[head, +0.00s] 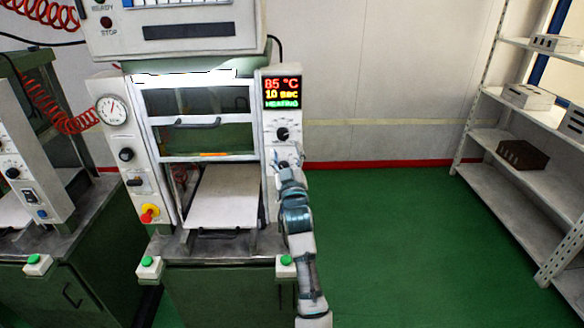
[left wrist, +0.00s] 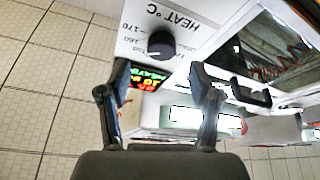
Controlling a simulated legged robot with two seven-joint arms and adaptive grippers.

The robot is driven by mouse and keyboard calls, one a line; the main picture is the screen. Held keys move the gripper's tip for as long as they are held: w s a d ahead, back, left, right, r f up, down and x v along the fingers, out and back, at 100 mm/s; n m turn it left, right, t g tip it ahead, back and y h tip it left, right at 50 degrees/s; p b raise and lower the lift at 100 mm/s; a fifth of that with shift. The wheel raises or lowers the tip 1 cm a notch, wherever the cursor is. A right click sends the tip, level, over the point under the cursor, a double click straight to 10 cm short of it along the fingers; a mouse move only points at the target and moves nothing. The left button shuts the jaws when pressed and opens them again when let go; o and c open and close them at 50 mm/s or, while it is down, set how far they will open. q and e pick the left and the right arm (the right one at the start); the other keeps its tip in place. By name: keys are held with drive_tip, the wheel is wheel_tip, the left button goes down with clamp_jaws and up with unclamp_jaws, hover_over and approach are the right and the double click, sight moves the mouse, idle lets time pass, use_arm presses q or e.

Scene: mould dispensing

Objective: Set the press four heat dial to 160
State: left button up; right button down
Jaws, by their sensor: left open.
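The press (head: 205,140) has a right-hand panel with a lit display (head: 282,92) reading 85 °C, 10 sec and HEATING. A black dial (head: 282,134) sits just below the display. In the left wrist view, the black heat dial (left wrist: 161,45) is beside the label "HEAT °C", with 160 and 170 on its scale; its exact setting is too small to read. My left gripper (head: 286,158) is in front of the panel, below the black dial, and hides the lower panel. Its open fingers (left wrist: 159,70) are apart, with the dial beyond the tips and nothing between them. My right gripper is not in view.
A pull handle (head: 198,123) is on the press front, left of the panel, and a pale plate (head: 225,197) lies below. Another press (head: 30,170) stands at left. Shelves (head: 530,180) stand at right. The green floor (head: 395,235) between is clear.

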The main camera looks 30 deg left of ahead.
use_arm(q)
drive_tip(key=v, duration=0.7)
drive_tip(key=shift+s+d, duration=0.15)
